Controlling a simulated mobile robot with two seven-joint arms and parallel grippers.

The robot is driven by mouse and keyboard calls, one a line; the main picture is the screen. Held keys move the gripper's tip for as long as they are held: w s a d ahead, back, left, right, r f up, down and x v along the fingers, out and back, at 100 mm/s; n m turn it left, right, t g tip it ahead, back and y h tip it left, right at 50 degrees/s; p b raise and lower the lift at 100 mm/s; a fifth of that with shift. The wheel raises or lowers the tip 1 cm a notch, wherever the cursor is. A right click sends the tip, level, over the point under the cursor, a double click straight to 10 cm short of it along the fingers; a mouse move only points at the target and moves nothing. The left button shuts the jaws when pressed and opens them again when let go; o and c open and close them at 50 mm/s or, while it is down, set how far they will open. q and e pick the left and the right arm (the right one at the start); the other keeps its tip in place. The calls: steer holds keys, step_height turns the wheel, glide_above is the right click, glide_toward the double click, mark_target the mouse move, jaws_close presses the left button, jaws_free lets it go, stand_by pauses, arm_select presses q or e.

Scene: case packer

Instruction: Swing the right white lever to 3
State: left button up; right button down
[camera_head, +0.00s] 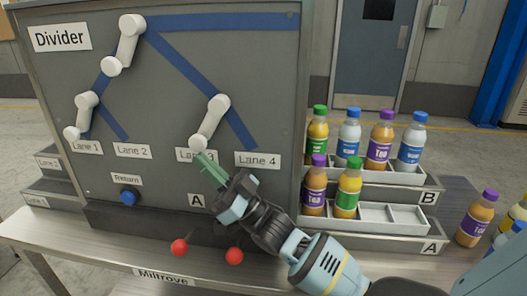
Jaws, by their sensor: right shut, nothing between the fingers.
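The right white lever (209,121) is on the grey divider panel (170,75). Its upper end sits on the blue line and its lower end hangs down-left, pointing at the Lane 3 label (184,154). My right gripper (205,165) has green fingers, shut and empty, just below the lever's lower end. The fingers cover part of the Lane 3 label; whether they touch the lever I cannot tell. The Lane 4 label (257,159) is to the right. My left gripper is not in view.
Two more white levers, upper (126,44) and left (81,115), are on the panel. A blue Return button (129,197) and two red knobs (179,247) (234,256) are lower down. Bottles stand in racks A (433,247) and B (430,197) at right.

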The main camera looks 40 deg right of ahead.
stand_by(0.3)
steer(key=s+d+b, duration=0.1)
steer(key=s+d, duration=0.5)
steer(key=s, duration=0.5)
steer(key=shift+d+f, duration=0.4)
stand_by(0.5)
stand_by(0.8)
